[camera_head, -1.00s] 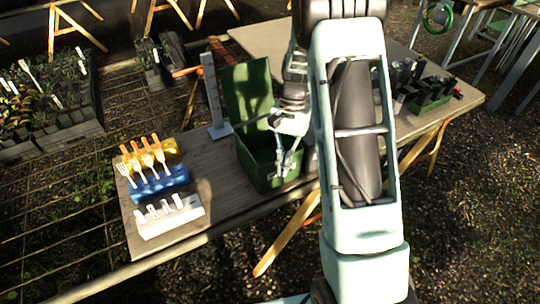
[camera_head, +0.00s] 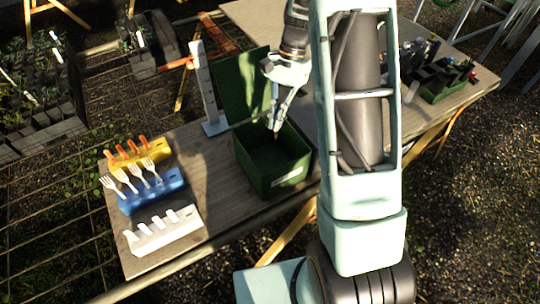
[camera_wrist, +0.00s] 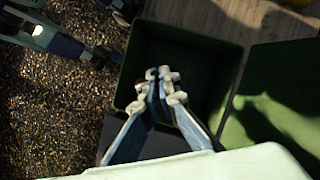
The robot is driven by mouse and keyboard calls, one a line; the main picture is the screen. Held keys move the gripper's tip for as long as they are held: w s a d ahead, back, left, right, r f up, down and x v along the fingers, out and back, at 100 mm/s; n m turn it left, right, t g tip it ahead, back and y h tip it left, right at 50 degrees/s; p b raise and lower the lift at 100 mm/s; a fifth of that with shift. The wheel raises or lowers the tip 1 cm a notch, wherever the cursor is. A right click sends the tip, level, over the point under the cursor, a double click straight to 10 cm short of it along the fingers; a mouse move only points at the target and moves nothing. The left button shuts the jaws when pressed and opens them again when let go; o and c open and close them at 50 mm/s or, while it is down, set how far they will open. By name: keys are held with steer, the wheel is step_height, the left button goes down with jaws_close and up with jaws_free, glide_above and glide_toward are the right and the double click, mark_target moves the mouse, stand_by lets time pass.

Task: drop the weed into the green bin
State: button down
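The green bin (camera_head: 262,178) stands on the wooden table with its lid (camera_head: 246,85) tipped up at the back. Its inside is dark, and I cannot make out a weed in it. My gripper (camera_head: 275,128) points down over the bin's opening, near its back rim. In the wrist view, the gripper (camera_wrist: 163,88) has its pale fingertips close together over the bin's dark interior (camera_wrist: 190,55), with a narrow gap between them. No weed shows clearly between the fingers, and a thin stem there could be too small to tell.
Yellow (camera_head: 128,156), blue (camera_head: 150,192) and white (camera_head: 165,236) holders with forks and labels stand left of the bin. A grey upright post (camera_head: 203,85) stands behind it. A tray of dark pots (camera_head: 440,85) is at the table's right end. Bare tabletop lies between the holders and bin.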

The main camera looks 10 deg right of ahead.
step_height(320, 180, down, 5)
steer(key=b, duration=0.3)
steer(key=c, duration=2.1)
jaws_free()
steer(key=v, duration=1.2)
